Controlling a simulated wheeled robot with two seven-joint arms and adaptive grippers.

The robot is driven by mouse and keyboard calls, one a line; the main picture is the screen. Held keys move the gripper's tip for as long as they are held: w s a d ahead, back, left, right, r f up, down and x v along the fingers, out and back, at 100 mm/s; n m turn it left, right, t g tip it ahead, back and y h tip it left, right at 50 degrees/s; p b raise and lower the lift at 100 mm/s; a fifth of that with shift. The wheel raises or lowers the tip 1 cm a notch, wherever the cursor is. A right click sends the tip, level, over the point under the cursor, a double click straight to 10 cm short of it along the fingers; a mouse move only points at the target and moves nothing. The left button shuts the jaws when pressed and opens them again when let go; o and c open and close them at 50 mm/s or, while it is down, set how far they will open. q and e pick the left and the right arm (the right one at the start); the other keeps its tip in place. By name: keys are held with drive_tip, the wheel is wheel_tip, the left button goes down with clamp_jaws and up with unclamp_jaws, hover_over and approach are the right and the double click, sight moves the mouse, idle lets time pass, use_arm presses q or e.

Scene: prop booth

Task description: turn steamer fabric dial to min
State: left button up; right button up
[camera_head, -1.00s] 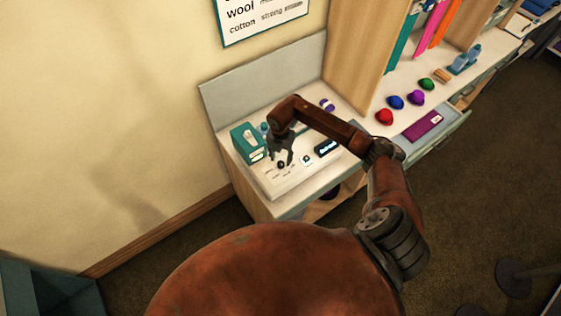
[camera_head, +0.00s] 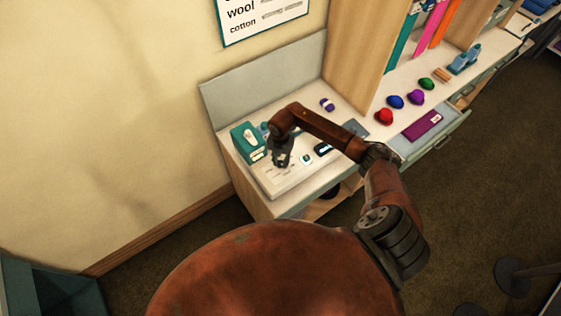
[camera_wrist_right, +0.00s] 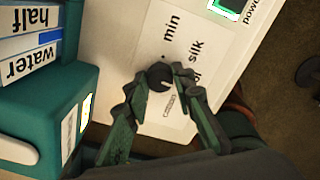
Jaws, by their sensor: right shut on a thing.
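The steamer's pale control panel (camera_head: 290,182) lies on the counter at the corner. The fabric dial (camera_wrist_right: 158,76) is a small dark round knob with a light pointer mark. In the right wrist view it sits among the printed words "min" (camera_wrist_right: 171,27) and "silk" (camera_wrist_right: 194,53), and other print partly hidden by the fingers. My right gripper (camera_wrist_right: 157,82) is shut on the dial, one finger on each side. In the head view my right gripper (camera_head: 281,162) covers the dial. My left gripper does not show.
A teal box (camera_head: 249,141) stands left of the panel; its large teal side (camera_wrist_right: 45,115) is close beside the gripper. A green-lit power switch (camera_wrist_right: 229,8) is at the panel's far end. Coloured balls (camera_head: 384,117) lie farther right along the counter.

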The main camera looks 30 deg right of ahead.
clamp_jaws()
drive_tip(key=shift+n, duration=0.3)
drive_tip(key=n+b, duration=0.3)
drive_tip(key=n, duration=0.1)
drive_tip(key=shift+d+f+b, duration=0.1)
drive_tip(key=shift+f+b, duration=0.05)
drive_tip(key=shift+b, duration=0.15)
drive_tip(key=n+b, duration=0.3)
drive_tip(key=n, duration=0.1)
drive_tip(key=shift+n, duration=0.3)
drive_tip(key=n+b, duration=0.4)
drive_tip(key=n, duration=0.1)
drive_tip(key=shift+n, duration=0.3)
drive_tip(key=n+b, duration=0.3)
drive_tip(key=n, duration=0.2)
drive_tip(key=shift+r, duration=0.2)
